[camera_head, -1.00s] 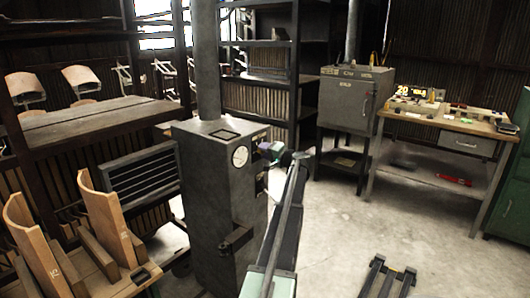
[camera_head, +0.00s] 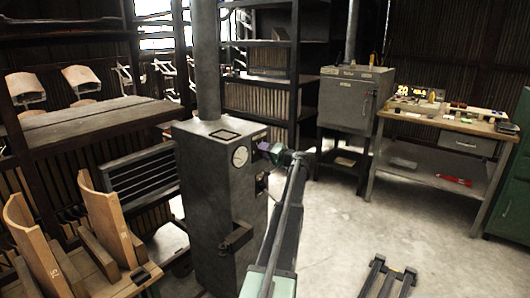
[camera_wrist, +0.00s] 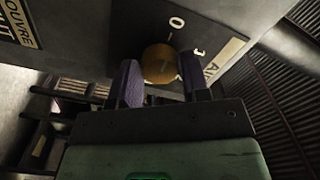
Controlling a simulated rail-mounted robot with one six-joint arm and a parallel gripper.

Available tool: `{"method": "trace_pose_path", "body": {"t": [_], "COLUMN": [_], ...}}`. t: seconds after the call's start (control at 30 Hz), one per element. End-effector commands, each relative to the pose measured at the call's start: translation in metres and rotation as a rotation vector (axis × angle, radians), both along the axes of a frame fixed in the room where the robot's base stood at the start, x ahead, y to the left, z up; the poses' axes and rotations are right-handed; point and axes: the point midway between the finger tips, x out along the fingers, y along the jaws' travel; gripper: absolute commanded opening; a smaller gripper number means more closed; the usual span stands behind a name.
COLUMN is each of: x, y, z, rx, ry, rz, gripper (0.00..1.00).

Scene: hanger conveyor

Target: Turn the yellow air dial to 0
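The yellow air dial (camera_wrist: 160,63) is a round knob on a dark panel in the wrist view. A white 0 and a short white mark show above it, and a 1 shows to its upper right. My gripper (camera_wrist: 160,80) has its two purple fingers on either side of the dial, with no clear gap between fingers and knob. It looks shut on the dial. In the head view my gripper (camera_head: 272,153) is at the right face of the tall grey cabinet (camera_head: 205,200); the dial is hidden there. I cannot make out a pointer on the dial.
A round white gauge (camera_head: 240,156) and a latch bracket (camera_head: 236,237) are on the cabinet's front. A workbench (camera_head: 440,122) and a grey box oven (camera_head: 347,100) stand at the back right. The floor right of my arm is mostly clear.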

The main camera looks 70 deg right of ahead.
Motion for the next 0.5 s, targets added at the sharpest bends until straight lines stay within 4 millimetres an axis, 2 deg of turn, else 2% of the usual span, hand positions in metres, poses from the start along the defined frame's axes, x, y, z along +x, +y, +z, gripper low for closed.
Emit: {"method": "trace_pose_path", "body": {"t": [0.03, 0.1, 0.13, 0.37, 0.5], "x": [0.0, 0.0, 0.0, 0.0, -0.014], "y": [0.0, 0.0, 0.0, 0.0, 0.005], "z": [0.0, 0.0, 0.0, 0.0, 0.0], "rx": [0.0, 0.0, 0.001, 0.001, 0.001], "ry": [0.0, 0.0, 0.0, 0.0, -0.001], "rz": [0.0, 0.0, 0.0, 0.0, -0.002], "gripper": [0.51, 0.62, 0.63, 0.63, 0.63]}}
